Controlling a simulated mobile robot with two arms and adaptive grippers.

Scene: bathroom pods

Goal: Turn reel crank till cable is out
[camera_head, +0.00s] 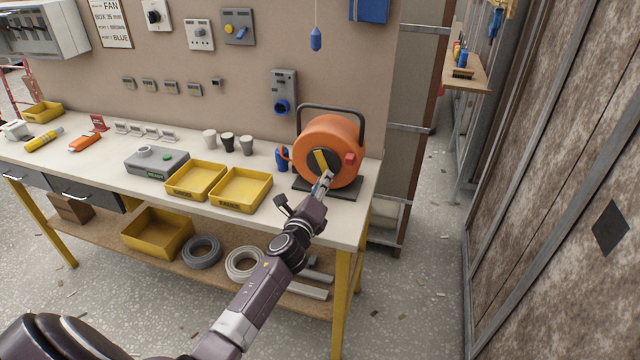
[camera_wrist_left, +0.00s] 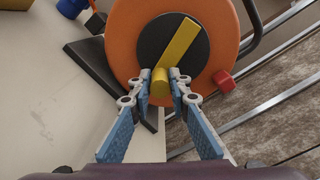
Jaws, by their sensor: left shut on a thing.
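The orange cable reel (camera_head: 340,140) stands on a dark base at the right end of the workbench, under a dark carrying handle. Its yellow crank (camera_head: 320,159) lies across a black hub on the reel's face. In the left wrist view the yellow crank (camera_wrist_left: 180,50) slants from upper right down to a round yellow knob (camera_wrist_left: 160,82). My left gripper (camera_head: 325,182) reaches the reel from the front. In the left wrist view its fingertips (camera_wrist_left: 162,88) are shut around the knob. An orange cable end (camera_head: 284,153) shows at the reel's left side. My right gripper is in neither view.
The workbench (camera_head: 225,213) holds yellow trays (camera_head: 242,190), a grey box marked ready (camera_head: 157,161), cups and a blue object (camera_head: 281,158) beside the reel. Coiled cables lie on the shelf below.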

